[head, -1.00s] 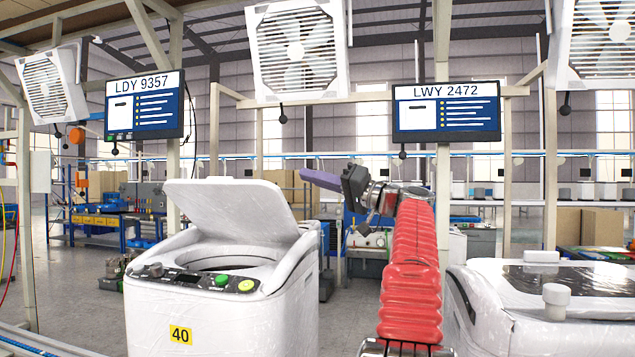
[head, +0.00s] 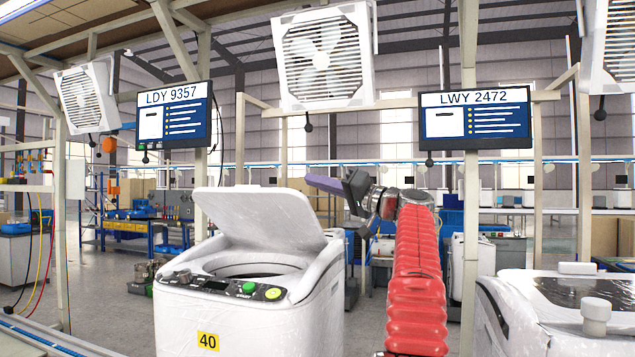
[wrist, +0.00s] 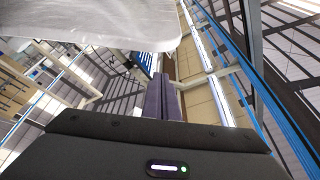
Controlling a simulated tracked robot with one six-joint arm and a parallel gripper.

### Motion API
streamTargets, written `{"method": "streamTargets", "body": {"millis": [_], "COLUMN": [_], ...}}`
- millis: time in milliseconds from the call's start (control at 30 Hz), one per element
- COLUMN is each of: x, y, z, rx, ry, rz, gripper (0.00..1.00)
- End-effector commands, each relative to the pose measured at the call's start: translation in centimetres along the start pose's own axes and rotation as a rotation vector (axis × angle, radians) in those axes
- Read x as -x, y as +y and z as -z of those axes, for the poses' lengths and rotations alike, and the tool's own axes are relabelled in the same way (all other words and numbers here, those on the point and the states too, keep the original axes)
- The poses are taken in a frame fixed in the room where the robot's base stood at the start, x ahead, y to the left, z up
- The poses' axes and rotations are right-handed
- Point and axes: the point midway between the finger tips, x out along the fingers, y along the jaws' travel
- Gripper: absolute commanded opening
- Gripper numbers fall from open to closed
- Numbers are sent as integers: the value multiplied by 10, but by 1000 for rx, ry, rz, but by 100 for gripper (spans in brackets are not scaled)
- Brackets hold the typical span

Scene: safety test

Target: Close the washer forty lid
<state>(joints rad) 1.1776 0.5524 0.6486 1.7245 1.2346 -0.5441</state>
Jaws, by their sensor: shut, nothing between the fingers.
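The washer with the yellow 40 label (head: 208,341) stands left of centre in the head view. Its white lid (head: 262,216) is open and tilted up over the round drum opening (head: 255,269). My gripper (head: 322,184) is shut and empty, just right of the lid's right edge in the picture; whether it touches the lid cannot be told there. In the wrist view the shut purple fingers (wrist: 158,97) point away below the pale lid (wrist: 110,22), with a visible gap between them.
A second white washer (head: 560,315) with a dark window stands at the right. Monitors (head: 475,118) and white fans (head: 323,60) hang above. A wooden post stands behind each machine. Grey floor (head: 110,310) is free at the left.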

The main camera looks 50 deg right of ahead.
Motion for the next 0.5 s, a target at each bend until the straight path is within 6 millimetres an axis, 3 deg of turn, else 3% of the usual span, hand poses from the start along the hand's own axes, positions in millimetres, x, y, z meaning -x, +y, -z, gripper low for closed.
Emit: {"method": "streamTargets", "body": {"millis": [500], "x": [8], "y": [-1], "z": [-23], "rx": [-1], "ry": [0], "rz": [1], "gripper": [0]}}
